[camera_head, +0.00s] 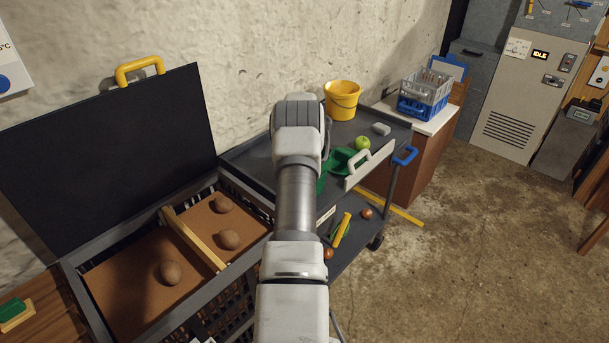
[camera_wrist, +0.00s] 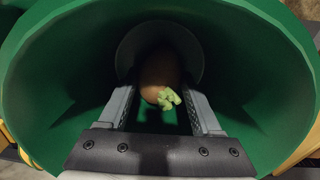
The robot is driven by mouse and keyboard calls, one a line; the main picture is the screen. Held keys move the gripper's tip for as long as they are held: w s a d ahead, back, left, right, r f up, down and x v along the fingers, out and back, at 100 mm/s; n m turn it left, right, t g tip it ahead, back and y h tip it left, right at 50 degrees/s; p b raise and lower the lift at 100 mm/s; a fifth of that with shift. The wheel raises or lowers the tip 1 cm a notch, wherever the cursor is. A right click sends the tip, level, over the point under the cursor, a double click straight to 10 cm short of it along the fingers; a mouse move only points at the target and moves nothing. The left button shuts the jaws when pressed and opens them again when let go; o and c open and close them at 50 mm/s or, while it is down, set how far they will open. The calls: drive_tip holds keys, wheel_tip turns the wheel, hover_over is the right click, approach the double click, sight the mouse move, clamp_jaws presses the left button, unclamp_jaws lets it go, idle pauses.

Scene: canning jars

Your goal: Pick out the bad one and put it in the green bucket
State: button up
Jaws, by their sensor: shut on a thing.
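In the wrist view my gripper (camera_wrist: 160,98) is shut on a brown potato (camera_wrist: 158,66) with pale green sprouts on it. The gripper points into the green bucket (camera_wrist: 60,95), whose wall surrounds the potato and fingers. Whether the potato touches the bottom cannot be told. In the head view my arm hides the gripper, the held potato and most of the bucket; a strip of green (camera_head: 323,184) shows beside the arm. Plain brown potatoes (camera_head: 229,239) lie in the open divided crate (camera_head: 130,326) at the left.
A yellow bucket (camera_head: 343,98), a green apple (camera_head: 362,143) and a grey block (camera_head: 381,129) stand on the dark cart (camera_head: 250,158). Round produce (camera_head: 367,213) lies on its lower shelf. A blue crate (camera_head: 420,108) stands on a cabinet behind. Floor at right is clear.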

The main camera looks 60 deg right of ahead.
drive_tip(key=shift+f, duration=0.3)
idle(0.5)
drive_tip(key=o, duration=0.9)
drive_tip(key=shift+r, duration=0.1)
wheel_tip(320, 180, up, 17)
drive_tip(key=shift+r, duration=0.15)
